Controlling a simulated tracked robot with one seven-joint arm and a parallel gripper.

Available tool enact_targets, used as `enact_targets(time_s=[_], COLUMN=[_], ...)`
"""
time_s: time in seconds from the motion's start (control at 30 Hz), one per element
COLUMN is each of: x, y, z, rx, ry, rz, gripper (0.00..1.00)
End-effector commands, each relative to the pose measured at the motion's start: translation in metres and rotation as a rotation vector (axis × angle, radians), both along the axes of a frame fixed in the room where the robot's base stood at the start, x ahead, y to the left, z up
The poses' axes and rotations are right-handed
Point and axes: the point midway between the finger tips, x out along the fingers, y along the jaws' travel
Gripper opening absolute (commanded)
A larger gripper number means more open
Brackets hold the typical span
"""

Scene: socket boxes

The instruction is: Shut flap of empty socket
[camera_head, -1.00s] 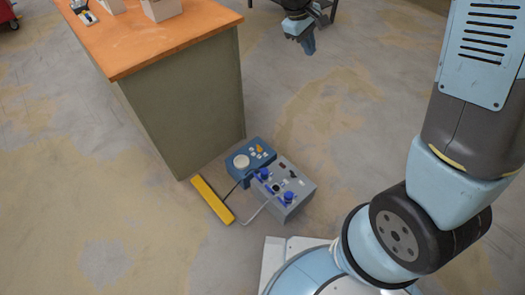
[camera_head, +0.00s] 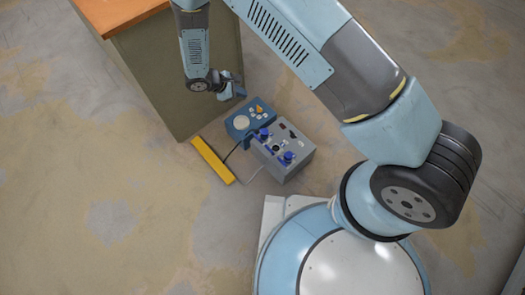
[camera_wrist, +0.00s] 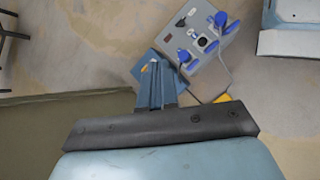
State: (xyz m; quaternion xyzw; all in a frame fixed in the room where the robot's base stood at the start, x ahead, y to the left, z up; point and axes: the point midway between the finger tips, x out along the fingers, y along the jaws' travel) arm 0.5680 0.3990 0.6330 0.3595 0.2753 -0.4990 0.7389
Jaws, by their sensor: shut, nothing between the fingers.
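The grey socket box (camera_head: 292,163) stands on the floor with its panel facing up. It carries blue parts (camera_head: 288,157) near its lower corner and more (camera_head: 264,134) near the blue box. In the wrist view the grey box (camera_wrist: 213,78) shows blue parts (camera_wrist: 221,18), a dark round socket (camera_wrist: 202,42) and further small sockets. I cannot tell which socket is empty or which blue part is its open flap. My gripper (camera_head: 236,90) is shut and empty above the far side of the boxes. Its fingers (camera_wrist: 157,82) hide part of the blue box in the wrist view.
A blue box (camera_head: 238,123) with a round pale knob and orange buttons adjoins the grey box. A yellow bar (camera_head: 213,161) lies beside them on the floor. A cabinet with an orange top (camera_head: 118,12) rises close behind. The floor to the left is clear.

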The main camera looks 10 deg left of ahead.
Motion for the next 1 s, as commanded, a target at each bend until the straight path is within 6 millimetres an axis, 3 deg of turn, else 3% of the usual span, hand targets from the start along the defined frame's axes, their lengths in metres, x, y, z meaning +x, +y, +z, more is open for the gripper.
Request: enact_targets(time_s=[0.03,0.3,0.6,0.8,1.0], x=[-0.012,-0.070,-0.133,-0.154,-0.154], y=[0.004,0.014,-0.005,-0.018,-0.024], z=[-0.024,-0.134,-0.241,-0.276,-0.288], rx=[-0.027,-0.143,-0.259,-0.298,-0.308], ry=[0.012,0.056,0.102,0.116,0.119], rz=[0.043,0.263,0.485,0.564,0.580], gripper=[0.00,0.00,0.00,0.00,0.00])
